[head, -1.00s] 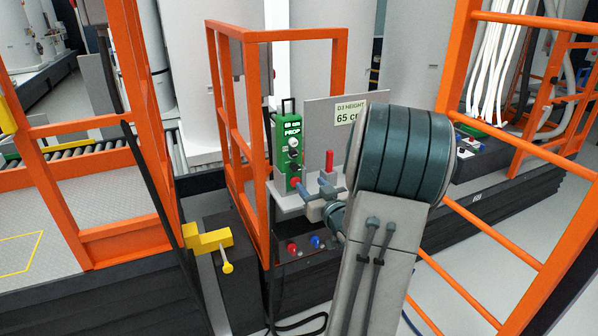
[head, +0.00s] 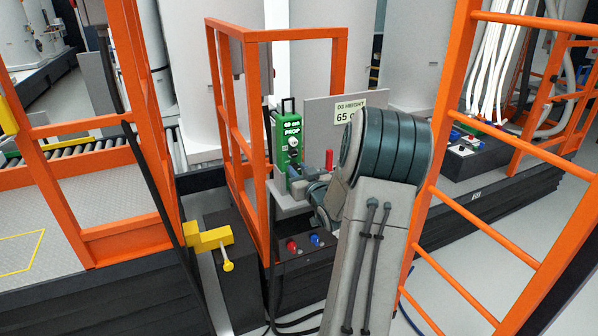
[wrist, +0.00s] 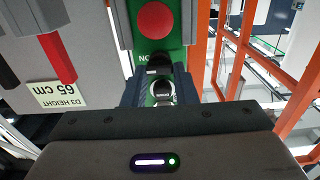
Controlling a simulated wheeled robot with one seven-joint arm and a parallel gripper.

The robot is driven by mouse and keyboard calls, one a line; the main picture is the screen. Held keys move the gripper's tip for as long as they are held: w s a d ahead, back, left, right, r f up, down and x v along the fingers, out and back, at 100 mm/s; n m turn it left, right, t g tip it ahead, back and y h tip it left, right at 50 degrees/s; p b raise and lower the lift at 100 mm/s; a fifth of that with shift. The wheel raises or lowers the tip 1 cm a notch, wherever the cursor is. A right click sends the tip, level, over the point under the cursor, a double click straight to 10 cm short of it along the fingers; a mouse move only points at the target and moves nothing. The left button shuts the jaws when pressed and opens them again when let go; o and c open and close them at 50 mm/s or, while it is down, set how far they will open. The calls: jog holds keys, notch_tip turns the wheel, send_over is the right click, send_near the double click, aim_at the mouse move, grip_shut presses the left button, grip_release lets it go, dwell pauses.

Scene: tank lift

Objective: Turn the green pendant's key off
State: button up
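The green pendant (head: 287,132) stands upright on a small grey shelf behind the orange rail. It has a screen, the word PROP and pale round controls on its face. My gripper (head: 297,176) is in front of the pendant's lower part and hides it, including the red button there. In the wrist view, which is upside down, the pendant (wrist: 150,52) shows with its red button (wrist: 155,19). My gripper (wrist: 159,84) looks open, with its fingers on either side of a dark round part and a silver ring, likely the key (wrist: 162,87). Contact is not clear.
A grey panel with a 65 cm height sign (head: 349,107) and a red handle (head: 329,160) stand right of the pendant. Orange rails (head: 265,150) rise close on the left. A dark box with red and blue knobs (head: 315,240) is below.

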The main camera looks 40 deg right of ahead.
jog(key=shift+b, duration=0.4)
jog(key=shift+c, duration=0.4)
jog(key=shift+f+n+b, duration=0.15)
jog(key=shift+n+b, duration=0.2)
jog(key=shift+n, duration=0.05)
jog(key=n+b, duration=0.1)
jog(key=b, duration=0.1)
jog(key=n+b, duration=0.1)
jog(key=b, duration=0.2)
jog(key=shift+a+f+n, duration=0.1)
jog(key=shift+f+n, duration=0.1)
jog(key=shift+n, duration=0.1)
jog(key=n+b, duration=0.5)
jog(key=b, duration=0.3)
jog(key=shift+w+a+n, duration=0.1)
jog(key=shift+n, duration=0.2)
jog(key=n+b, duration=0.4)
jog(key=b, duration=0.2)
jog(key=n+b, duration=0.4)
jog(key=n, duration=0.1)
jog(key=shift+r, duration=0.1)
